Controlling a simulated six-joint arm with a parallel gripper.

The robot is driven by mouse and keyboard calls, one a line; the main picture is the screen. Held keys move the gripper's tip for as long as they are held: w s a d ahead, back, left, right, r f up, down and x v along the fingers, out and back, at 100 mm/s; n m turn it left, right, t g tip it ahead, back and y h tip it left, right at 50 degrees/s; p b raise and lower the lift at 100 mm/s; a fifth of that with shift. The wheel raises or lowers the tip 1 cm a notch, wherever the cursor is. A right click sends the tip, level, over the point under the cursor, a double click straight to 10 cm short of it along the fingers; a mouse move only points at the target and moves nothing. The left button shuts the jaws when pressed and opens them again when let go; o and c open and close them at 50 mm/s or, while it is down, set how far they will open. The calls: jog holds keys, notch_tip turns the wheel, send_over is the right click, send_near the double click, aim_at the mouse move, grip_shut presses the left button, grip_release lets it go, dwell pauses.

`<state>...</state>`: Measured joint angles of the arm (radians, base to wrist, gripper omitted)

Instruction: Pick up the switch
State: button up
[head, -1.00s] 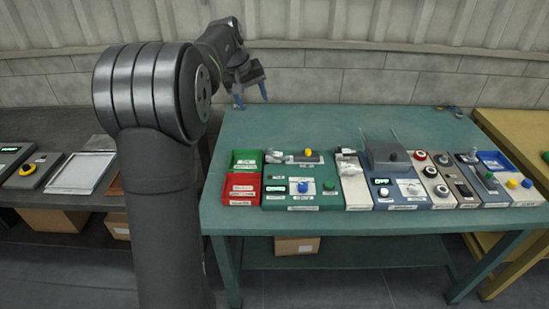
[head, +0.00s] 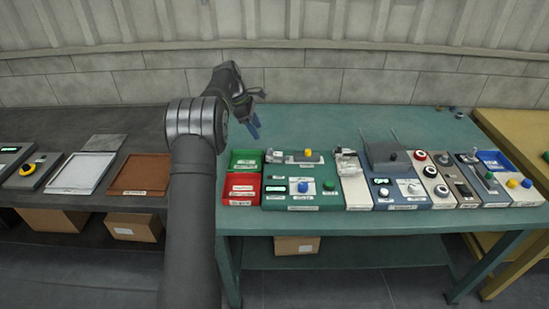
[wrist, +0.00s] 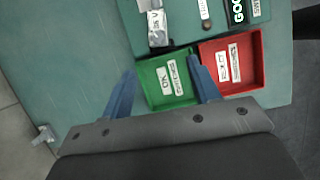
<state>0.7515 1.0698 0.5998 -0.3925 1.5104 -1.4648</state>
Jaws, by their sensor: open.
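A small grey and white part (head: 274,156), perhaps the switch, sits at the back left of a green panel; it is too small to be sure. A similar grey and white piece (wrist: 157,25) shows at the top of the wrist view. My gripper (head: 254,124) is open and empty, above the table behind the green bin (head: 245,153). In the wrist view my gripper's blue fingers (wrist: 162,66) are spread over the green bin (wrist: 149,94), whose label seems to read "OK switches". A red bin (wrist: 257,75) lies beside it.
The green panel (head: 332,171) carries a yellow knob, a blue knob and a lit display. Several more panels with knobs stand to its right. A brown tray (head: 140,170) and a white tray (head: 82,172) lie on the dark left bench.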

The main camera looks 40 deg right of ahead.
aim_at(270, 149)
jog(key=x, duration=0.8)
jog(key=shift+d, duration=0.1)
jog(key=x, duration=0.5)
jog(key=shift+s+d+r, duration=0.1)
jog(key=shift+s+d, duration=0.05)
jog(key=shift+d, duration=0.1)
jog(key=c, duration=1.2)
jog(key=shift+r, duration=0.1)
